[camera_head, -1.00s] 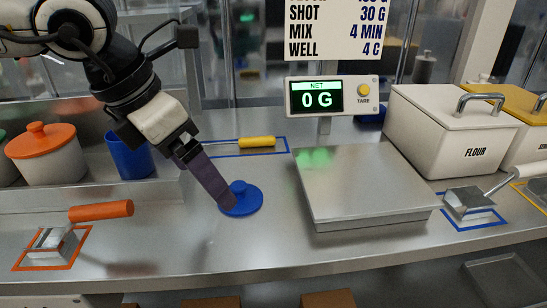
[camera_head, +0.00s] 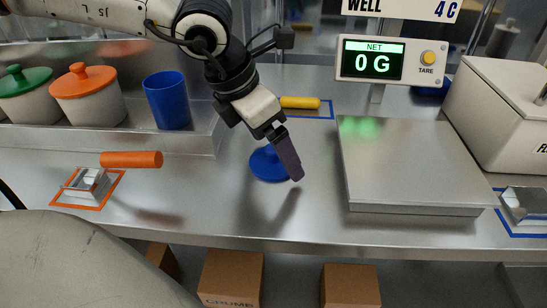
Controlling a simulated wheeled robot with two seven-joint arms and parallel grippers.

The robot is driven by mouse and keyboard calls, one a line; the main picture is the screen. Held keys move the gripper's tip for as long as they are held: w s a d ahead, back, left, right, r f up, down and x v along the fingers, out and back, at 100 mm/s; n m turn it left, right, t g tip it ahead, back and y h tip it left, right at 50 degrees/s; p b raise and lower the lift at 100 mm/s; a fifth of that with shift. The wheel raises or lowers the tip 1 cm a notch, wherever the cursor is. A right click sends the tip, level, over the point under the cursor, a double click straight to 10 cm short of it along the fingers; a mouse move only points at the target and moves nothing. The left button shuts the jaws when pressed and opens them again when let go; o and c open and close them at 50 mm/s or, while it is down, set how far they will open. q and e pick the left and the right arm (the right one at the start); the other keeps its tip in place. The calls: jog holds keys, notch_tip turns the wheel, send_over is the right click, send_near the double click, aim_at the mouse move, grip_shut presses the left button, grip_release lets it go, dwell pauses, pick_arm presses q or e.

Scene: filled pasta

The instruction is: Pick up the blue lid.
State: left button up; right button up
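The blue lid (camera_head: 262,168) lies flat on the steel counter, left of the scale. My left gripper (camera_head: 295,176) points down and to the right, with its purple finger in front of the lid's right part and partly hiding it. A shadow on the counter below suggests the fingertip is raised above the surface. The fingers overlap from this side, so I cannot tell the opening between them. I see no lid held. My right gripper is not in view.
A scale (camera_head: 410,170) reading 0 G stands to the right. A blue cup (camera_head: 167,101) and lidded pots (camera_head: 88,100) stand back left. An orange-handled tool (camera_head: 130,159) lies left; a yellow handle (camera_head: 299,102) lies behind. The counter's front strip is mostly clear.

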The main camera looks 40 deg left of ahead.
pick_arm(q)
jog(key=shift+w+d+f, duration=0.1)
jog(key=shift+w+f, duration=0.1)
jog(key=shift+f, duration=0.15)
jog(key=shift+c, duration=0.2)
jog(key=c, duration=1.1)
jog(key=shift+o, duration=0.2)
jog(key=shift+r, duration=0.1)
